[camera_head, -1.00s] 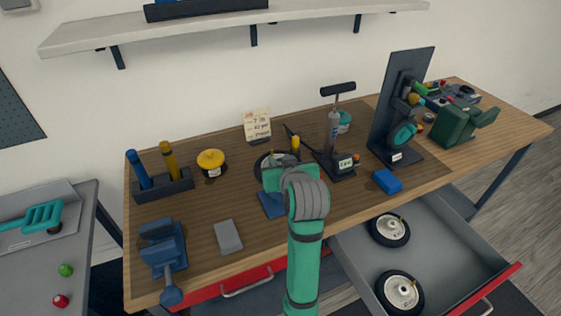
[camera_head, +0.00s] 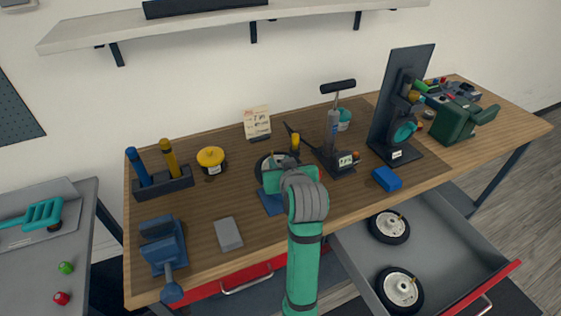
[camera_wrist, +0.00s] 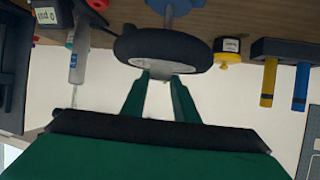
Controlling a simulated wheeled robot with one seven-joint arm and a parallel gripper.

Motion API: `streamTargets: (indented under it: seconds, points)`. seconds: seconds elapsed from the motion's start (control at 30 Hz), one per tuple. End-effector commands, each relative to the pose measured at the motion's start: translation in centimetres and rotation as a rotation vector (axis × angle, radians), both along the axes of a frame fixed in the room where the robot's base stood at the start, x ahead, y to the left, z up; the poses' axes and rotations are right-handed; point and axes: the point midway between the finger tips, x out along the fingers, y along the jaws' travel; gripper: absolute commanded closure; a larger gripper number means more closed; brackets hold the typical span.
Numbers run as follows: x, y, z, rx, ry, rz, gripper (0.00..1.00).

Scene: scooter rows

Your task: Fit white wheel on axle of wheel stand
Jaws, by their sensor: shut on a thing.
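My gripper (camera_wrist: 160,76) is shut on the wheel (camera_wrist: 163,48), at its hub, in the wrist view. The wheel has a black tyre and a pale hub. In the head view only a dark part of its tyre (camera_head: 263,165) shows behind my green gripper. The blue wheel stand (camera_wrist: 170,8) shows beyond the wheel in the wrist view, and its blue base (camera_head: 271,204) shows below my gripper in the head view.
A pump (camera_head: 333,135) and a dark upright stand (camera_head: 392,115) are to the right. A yellow-topped round container (camera_head: 211,160), a tool holder (camera_head: 163,185), a blue vise (camera_head: 163,248) and a grey block (camera_head: 228,235) are to the left. Two other wheels lie in the open drawer (camera_head: 445,240).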

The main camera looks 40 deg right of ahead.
Motion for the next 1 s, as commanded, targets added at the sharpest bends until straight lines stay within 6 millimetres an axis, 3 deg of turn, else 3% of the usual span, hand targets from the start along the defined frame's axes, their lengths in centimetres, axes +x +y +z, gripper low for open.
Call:
streamTargets:
  seconds: [1.0]
  points:
    - [0.0,0.0,-2.1,0.000,0.000,0.000,1.00]
